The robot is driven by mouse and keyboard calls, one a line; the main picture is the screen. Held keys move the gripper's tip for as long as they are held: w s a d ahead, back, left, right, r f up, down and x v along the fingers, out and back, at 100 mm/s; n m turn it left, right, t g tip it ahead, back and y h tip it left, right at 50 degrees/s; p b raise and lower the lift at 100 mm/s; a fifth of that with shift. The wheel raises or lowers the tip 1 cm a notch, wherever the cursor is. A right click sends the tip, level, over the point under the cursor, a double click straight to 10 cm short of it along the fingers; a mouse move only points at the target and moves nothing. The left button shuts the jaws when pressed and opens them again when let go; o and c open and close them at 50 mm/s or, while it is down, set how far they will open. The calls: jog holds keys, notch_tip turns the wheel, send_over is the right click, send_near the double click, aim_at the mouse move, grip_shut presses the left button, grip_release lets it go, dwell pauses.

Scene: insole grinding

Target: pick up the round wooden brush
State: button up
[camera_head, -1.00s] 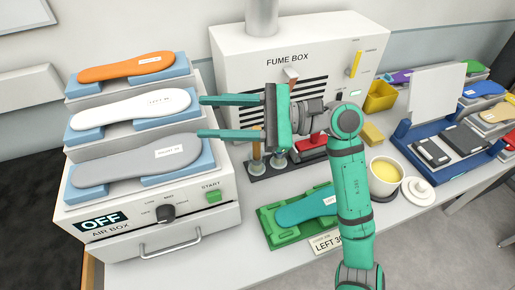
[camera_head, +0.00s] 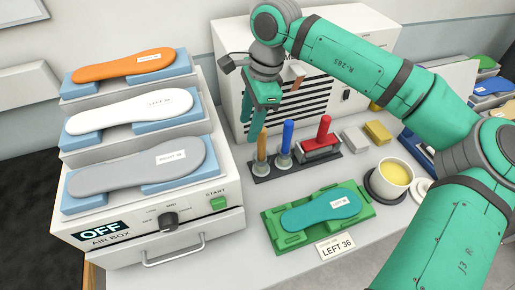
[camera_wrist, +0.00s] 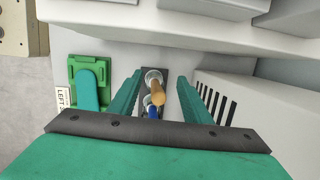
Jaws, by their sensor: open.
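The round wooden brush (camera_head: 262,146) stands upright at the left end of a dark rack, its wooden handle pointing up from a round grey base. My gripper (camera_head: 258,130) points down above it, with the fingers apart and empty. In the wrist view the wooden handle (camera_wrist: 157,92) shows between the two fingers of my gripper (camera_wrist: 159,80), apart from both. In the head view the fingers partly cover the handle's top.
A blue-handled tool (camera_head: 287,136) and a red-handled one (camera_head: 324,130) stand close to the right in the same rack (camera_head: 262,179). The fume box (camera_head: 227,68) is behind, the air box (camera_head: 145,217) left. A green tray (camera_head: 287,240) with a teal insole lies in front.

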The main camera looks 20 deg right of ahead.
aim_at(261, 146)
jog(key=d+h, duration=0.1)
jog(key=d+m+h, duration=0.1)
jog(key=shift+w+d+f+g, duration=0.2)
jog(key=shift+w+d+g, duration=0.2)
notch_tip(261, 146, down, 6)
jog(key=shift+d+f, duration=0.1)
jog(key=shift+f, duration=0.15)
jog(key=f, duration=0.3)
jog(key=shift+d+f+m, duration=0.2)
jog(key=shift+d+m, duration=0.1)
jog(key=shift+a+f, duration=0.1)
jog(key=shift+f, duration=0.35)
jog(key=shift+a, duration=0.1)
jog(key=c, duration=1.1)
